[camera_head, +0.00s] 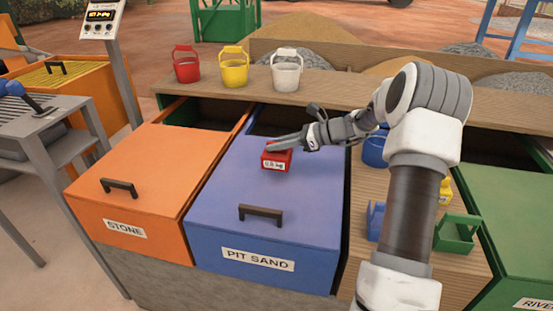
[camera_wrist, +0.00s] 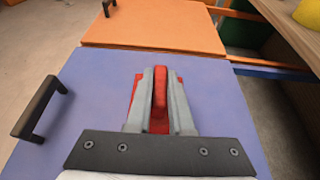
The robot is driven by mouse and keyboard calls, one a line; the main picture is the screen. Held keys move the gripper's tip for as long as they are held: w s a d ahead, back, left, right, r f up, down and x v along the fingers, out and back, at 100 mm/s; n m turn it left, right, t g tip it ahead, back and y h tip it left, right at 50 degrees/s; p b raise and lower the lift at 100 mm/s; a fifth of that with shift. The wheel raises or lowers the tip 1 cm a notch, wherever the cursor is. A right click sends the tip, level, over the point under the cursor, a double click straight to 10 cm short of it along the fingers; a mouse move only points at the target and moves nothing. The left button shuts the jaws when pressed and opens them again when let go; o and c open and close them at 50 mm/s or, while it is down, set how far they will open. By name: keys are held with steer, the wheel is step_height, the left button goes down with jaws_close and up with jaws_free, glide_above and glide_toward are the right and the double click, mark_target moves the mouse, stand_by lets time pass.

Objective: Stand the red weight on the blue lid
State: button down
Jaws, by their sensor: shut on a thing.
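The red weight (camera_head: 276,158) is a small block with a white label, upright over the back part of the blue lid (camera_head: 270,205) marked PIT SAND. It seems to rest on the lid or just above it; I cannot tell which. My gripper (camera_head: 282,146) reaches in from the right and is shut on the weight's top. In the wrist view, the two grey fingers (camera_wrist: 159,105) close on the red weight (camera_wrist: 137,88), with the blue lid (camera_wrist: 215,110) beneath. The weight's lower part is mostly hidden there by the fingers.
The orange STONE lid (camera_head: 135,175) lies left of the blue one. Red, yellow and white buckets (camera_head: 233,66) stand on the wooden shelf behind. A blue bucket (camera_head: 376,149) and a green carrier (camera_head: 455,233) are to the right. A dark handle (camera_head: 260,213) rises from the blue lid's front.

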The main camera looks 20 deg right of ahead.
mark_target(287, 153)
steer(key=shift+a+f+b, duration=0.1)
steer(key=shift+f+b, duration=0.55)
steer(key=shift+f, duration=1.25)
steer(key=shift+f, duration=0.2)
steer(key=c, duration=0.8)
jaws_free()
steer(key=shift+s+d+r, duration=0.1)
steer(key=shift+d+r, duration=0.15)
steer(key=p+v, duration=0.2)
steer(key=v, duration=0.9)
steer(key=shift+s+d, duration=0.15)
steer(key=shift+s, duration=0.05)
